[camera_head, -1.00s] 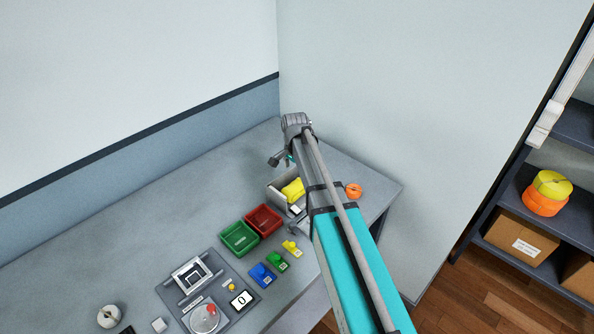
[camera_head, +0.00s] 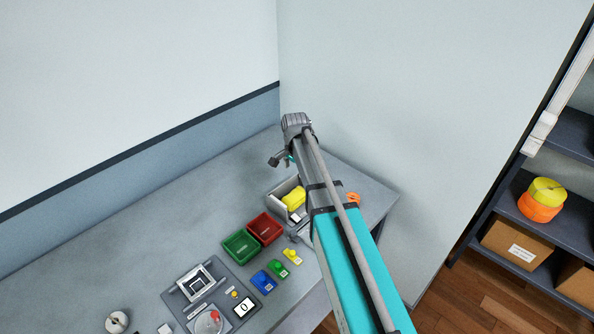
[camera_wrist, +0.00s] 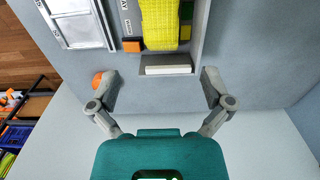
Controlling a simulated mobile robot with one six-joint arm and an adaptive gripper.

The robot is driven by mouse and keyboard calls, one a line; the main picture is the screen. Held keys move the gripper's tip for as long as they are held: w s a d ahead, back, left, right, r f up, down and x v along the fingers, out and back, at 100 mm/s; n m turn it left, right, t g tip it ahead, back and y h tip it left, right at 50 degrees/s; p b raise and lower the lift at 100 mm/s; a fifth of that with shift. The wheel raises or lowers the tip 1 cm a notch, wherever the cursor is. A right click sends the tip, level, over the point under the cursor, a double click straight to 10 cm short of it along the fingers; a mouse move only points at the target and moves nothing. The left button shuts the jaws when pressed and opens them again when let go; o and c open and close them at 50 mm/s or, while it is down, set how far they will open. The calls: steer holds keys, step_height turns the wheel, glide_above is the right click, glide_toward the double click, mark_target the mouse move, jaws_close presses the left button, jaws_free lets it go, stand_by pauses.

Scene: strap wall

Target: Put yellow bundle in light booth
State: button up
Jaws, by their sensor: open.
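A yellow strap bundle (camera_head: 293,198) lies inside a grey open-topped box (camera_head: 279,203) near the table's far right corner; this box may be the light booth, but I cannot tell surely. In the wrist view the yellow webbing (camera_wrist: 159,22) lies ahead of my gripper, beside a white bar (camera_wrist: 168,70). My gripper (camera_wrist: 160,82) is open and empty, its fingers spread apart short of the bundle. In the head view my arm hides part of the box's right side. Another yellow bundle (camera_head: 547,190) sits on an orange bundle (camera_head: 540,206) on the right shelf.
Red (camera_head: 265,229) and green (camera_head: 240,247) bins stand beside the box, with small blue, green and yellow blocks in front. A small orange roll (camera_head: 353,198) lies right of my arm. Walls close off the table's back and right. The table's back left is clear.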

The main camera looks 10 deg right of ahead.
stand_by(0.4)
steer(key=s+n, duration=1.1)
steer(key=s, duration=1)
steer(key=shift+s+d, duration=0.2)
steer(key=shift+d, duration=0.1)
stand_by(0.4)
